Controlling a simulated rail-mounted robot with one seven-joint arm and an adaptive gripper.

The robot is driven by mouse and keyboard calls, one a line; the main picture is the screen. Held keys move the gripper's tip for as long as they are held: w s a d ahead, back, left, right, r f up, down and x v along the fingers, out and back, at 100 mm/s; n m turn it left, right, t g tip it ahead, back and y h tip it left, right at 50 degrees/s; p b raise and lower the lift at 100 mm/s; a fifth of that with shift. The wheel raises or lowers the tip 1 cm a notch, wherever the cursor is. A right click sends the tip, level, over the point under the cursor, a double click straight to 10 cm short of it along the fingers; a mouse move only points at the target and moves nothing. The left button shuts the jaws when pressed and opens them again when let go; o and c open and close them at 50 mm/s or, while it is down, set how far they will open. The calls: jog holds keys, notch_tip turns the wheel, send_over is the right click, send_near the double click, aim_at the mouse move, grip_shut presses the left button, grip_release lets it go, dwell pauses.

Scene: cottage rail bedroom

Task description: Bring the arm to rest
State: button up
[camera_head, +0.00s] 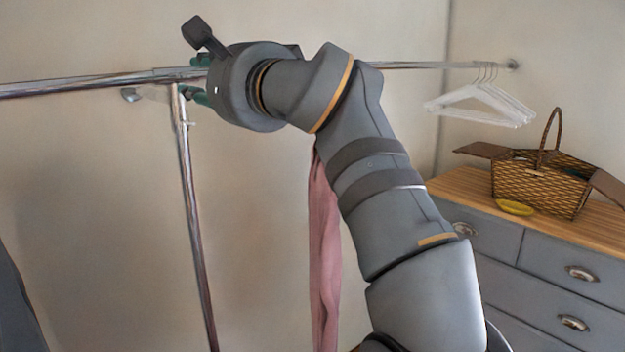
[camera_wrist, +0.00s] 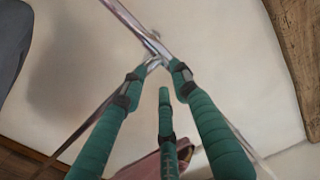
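My arm reaches up and left across the head view. My gripper (camera_head: 188,77) is at the metal clothes rail (camera_head: 95,83), close to where an upright post (camera_head: 190,200) meets it. The wrist view shows the gripper (camera_wrist: 158,72) with its green fingers spread and their tips apart. The rail joint shows beyond and between the tips in the wrist view. I see nothing held between the fingers. Whether any finger touches the rail is unclear. My wrist hides part of the rail.
A pink garment (camera_head: 324,260) hangs behind my arm. White hangers (camera_head: 482,103) hang at the rail's right end. A dresser (camera_head: 520,250) at right bears a wicker basket (camera_head: 540,183) and a yellow item (camera_head: 515,208).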

aim_at(187, 77)
jog(key=x, duration=0.6)
jog(key=shift+s+f, duration=0.1)
jog(key=shift+s, duration=0.05)
jog(key=n, duration=0.4)
jog(key=shift+s+d, duration=0.1)
jog(key=shift+d, duration=0.15)
jog(key=n, duration=0.9)
jog(key=shift+d+r+n+p, duration=0.1)
jog(key=shift+r+n+p, duration=0.15)
jog(key=shift+n+p, duration=0.15)
jog(key=n, duration=0.3)
jog(key=shift+n, duration=0.3)
